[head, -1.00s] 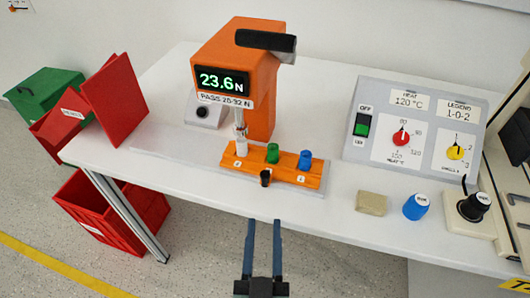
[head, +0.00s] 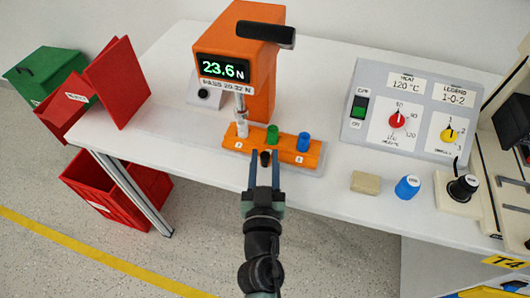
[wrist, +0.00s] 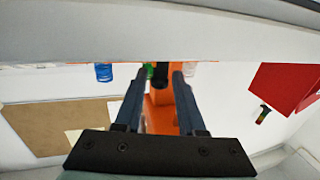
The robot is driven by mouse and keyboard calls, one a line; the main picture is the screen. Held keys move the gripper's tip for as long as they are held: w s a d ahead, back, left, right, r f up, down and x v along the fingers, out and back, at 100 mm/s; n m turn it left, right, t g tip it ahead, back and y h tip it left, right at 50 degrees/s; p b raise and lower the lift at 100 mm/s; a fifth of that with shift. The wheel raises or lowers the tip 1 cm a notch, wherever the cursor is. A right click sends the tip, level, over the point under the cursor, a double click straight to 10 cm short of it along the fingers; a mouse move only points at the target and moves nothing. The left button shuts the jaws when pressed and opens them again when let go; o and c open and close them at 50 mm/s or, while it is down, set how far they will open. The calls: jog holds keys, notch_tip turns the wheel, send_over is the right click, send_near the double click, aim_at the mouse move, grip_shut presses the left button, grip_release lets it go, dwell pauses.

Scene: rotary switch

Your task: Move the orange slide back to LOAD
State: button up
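The orange slide (head: 289,147) lies on the white table at the foot of the orange press (head: 262,75). It carries a white part (head: 242,129), a green part (head: 272,135) and a blue part (head: 303,142). The white part is at the left, under the press's plunger. A small black knob (head: 265,158) is at the slide's front. My gripper (head: 267,154) is open, its fingertips on either side of the knob. The wrist view also shows the knob (wrist: 160,73) between the fingertips; I cannot tell whether they touch it.
The press display reads 23.6 N. A tan block (head: 365,182), a blue knob (head: 407,187) and a black knob on a base (head: 463,188) stand at the right. A grey control panel (head: 370,145) is behind them. Red bins (head: 118,85) and a green bin (head: 43,72) are at the left.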

jog(key=shift+w, duration=0.5)
grip_shut()
dwell(1.2)
